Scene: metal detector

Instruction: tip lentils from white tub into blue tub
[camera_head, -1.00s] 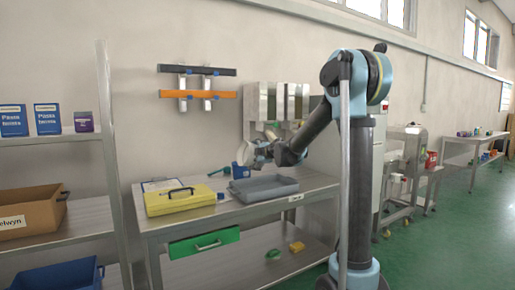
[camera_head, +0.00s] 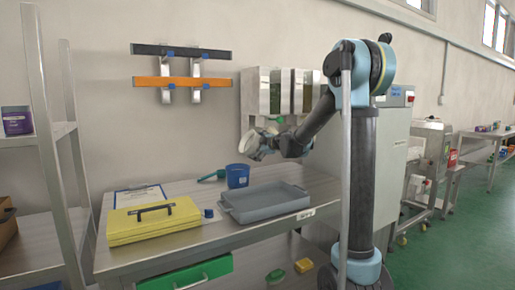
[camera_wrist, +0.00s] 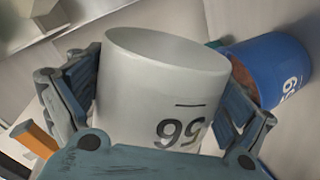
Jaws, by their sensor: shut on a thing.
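My gripper (camera_wrist: 160,115) is shut on the white tub (camera_wrist: 150,85), with a finger on each side of its wall. In the wrist view the tub's dark number shows and its open mouth shows a pale inner wall; its bottom is hidden. In the head view the white tub (camera_head: 248,141) is tilted above the blue tub (camera_head: 237,177), which stands upright on the steel bench. The blue tub (camera_wrist: 275,65) also shows at the right of the wrist view, with a brown-orange mass inside, seemingly lentils.
Steel dispensers (camera_head: 283,92) hang on the wall behind my gripper. A metal shelf (camera_head: 73,166) stands far left.

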